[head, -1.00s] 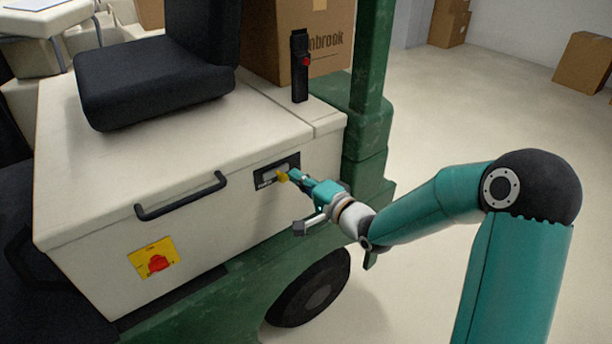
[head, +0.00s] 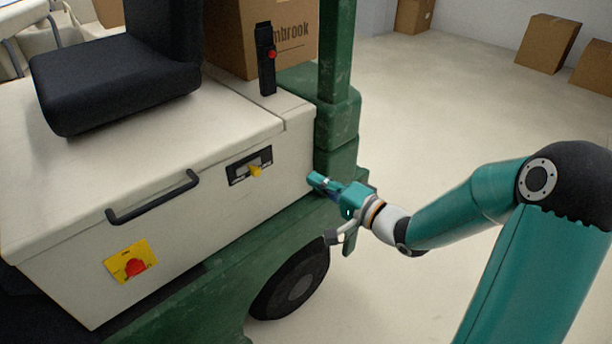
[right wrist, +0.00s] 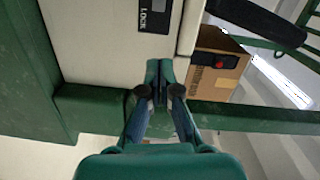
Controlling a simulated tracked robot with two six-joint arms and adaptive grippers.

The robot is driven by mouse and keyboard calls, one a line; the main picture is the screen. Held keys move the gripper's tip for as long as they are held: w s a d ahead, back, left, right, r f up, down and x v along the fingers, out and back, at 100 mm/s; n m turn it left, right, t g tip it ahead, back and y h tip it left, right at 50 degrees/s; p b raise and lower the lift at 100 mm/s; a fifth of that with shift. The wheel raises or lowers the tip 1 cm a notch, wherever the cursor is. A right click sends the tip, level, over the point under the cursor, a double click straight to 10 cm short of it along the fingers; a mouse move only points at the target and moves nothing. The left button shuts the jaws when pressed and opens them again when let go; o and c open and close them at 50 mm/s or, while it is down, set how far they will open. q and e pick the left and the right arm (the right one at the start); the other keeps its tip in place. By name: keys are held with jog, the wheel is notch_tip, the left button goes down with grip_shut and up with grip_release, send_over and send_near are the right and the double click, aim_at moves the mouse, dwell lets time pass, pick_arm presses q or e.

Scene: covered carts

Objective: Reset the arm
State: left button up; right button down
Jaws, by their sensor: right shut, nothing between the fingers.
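My right gripper (head: 318,182) is shut and empty. It is at the right end of the cream cart body, beside the green post, and clear of the yellow latch lever (head: 255,170). The lever sits in a black latch plate (head: 238,178) on the front face of the cream box (head: 215,205). In the right wrist view the shut fingers (right wrist: 160,68) point toward the cream panel, and part of a black plate marked LOCK (right wrist: 155,22) shows above them. I cannot tell whether the fingertips touch the cart. My left gripper is not in view.
A black handle (head: 153,199) and a yellow panel with a red knob (head: 131,262) are on the box front. A green post (head: 337,60) and wheel (head: 290,290) stand near my right gripper. Open floor (head: 430,110) lies to the right, with cardboard boxes (head: 548,45) beyond.

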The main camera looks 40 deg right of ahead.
dwell(0.5)
jog(key=w+a+f+g+y, duration=0.1)
jog(key=a+f+g+y, duration=0.35)
jog(key=a+f, duration=1.4)
jog(key=s+a+f+n+g+h, duration=0.1)
jog(key=s+a+f+n+g, duration=0.3)
jog(key=f, duration=0.3)
jog(key=s+a+f+n+g+h, duration=0.1)
jog(key=s+a+f+g+h, duration=0.1)
jog(key=s+f+g, duration=0.35)
jog(key=s+d+f+n+g, duration=0.1)
jog(key=s+f+n, duration=0.2)
jog(key=s+n, duration=0.15)
jog(key=s+f+n+g, duration=0.2)
jog(key=s+f+n, duration=0.1)
jog(key=s, duration=0.2)
notch_tip(320, 180, up, 14)
jog(key=p, duration=1.3)
jog(key=shift+d+p, duration=0.2)
jog(key=shift+p, duration=0.2)
jog(key=shift+h, duration=0.25)
